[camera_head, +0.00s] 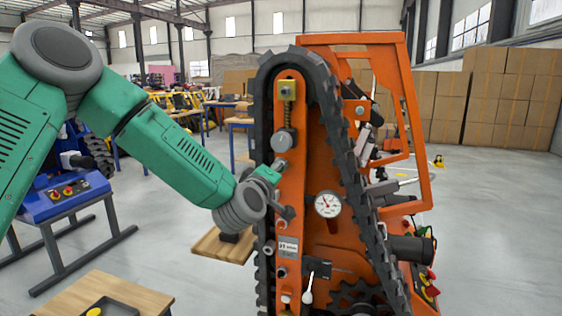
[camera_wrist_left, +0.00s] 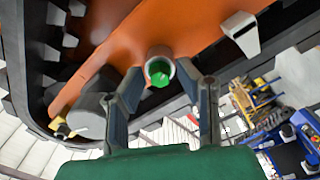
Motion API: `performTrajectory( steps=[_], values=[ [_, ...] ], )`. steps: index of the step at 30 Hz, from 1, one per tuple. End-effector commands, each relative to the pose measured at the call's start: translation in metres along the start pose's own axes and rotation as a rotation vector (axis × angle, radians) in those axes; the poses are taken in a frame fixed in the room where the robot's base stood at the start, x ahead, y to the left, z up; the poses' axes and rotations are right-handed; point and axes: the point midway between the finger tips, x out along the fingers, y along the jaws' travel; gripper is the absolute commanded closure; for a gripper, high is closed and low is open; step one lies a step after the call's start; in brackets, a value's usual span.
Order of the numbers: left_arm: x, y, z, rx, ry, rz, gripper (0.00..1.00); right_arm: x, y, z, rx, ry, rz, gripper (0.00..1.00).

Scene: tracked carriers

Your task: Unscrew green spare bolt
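The green spare bolt (camera_wrist_left: 159,72) sits in a pale round socket on the orange plate (camera_wrist_left: 205,25) in the left wrist view. My left gripper (camera_wrist_left: 160,78) is open, with one finger on each side of the socket. I cannot tell whether the fingertips touch it. In the head view my left gripper (camera_head: 281,188) is at the front face of the orange tracked carrier (camera_head: 291,120). The bolt is hidden there behind the gripper. My right gripper is not in view.
A black track (camera_head: 335,110) runs around the carrier. A round gauge (camera_head: 327,204) is right of my left gripper. A wooden board (camera_head: 215,244) and a table with a black tray (camera_head: 108,306) are at lower left.

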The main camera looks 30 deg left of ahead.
Motion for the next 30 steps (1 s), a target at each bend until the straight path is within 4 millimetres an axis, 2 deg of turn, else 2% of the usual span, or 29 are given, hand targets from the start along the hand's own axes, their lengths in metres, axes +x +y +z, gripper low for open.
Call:
performTrajectory(
  steps=[3, 8, 11, 17, 25, 30],
  values=[
    [0.0, 0.007, -0.001, 0.25, -0.003, 0.003, 0.71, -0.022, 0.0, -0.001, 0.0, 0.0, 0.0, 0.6],
    [0.0, 0.006, -0.001, 0.591, -0.002, 0.004, 0.71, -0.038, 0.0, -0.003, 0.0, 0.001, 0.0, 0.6],
    [0.0, 0.004, 0.0, 0.724, 0.0, 0.004, 0.71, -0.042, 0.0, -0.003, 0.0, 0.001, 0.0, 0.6],
    [0.0, 0.003, 0.0, 0.865, -0.001, 0.003, 0.71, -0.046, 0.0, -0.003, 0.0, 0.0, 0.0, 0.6],
    [-0.001, 0.003, 0.001, 1.404, 0.0, 0.005, 0.71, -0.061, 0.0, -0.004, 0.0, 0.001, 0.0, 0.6],
    [0.0, 0.001, 0.0, 1.605, 0.0, 0.002, 0.71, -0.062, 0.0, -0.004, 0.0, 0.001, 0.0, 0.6]
  ],
)
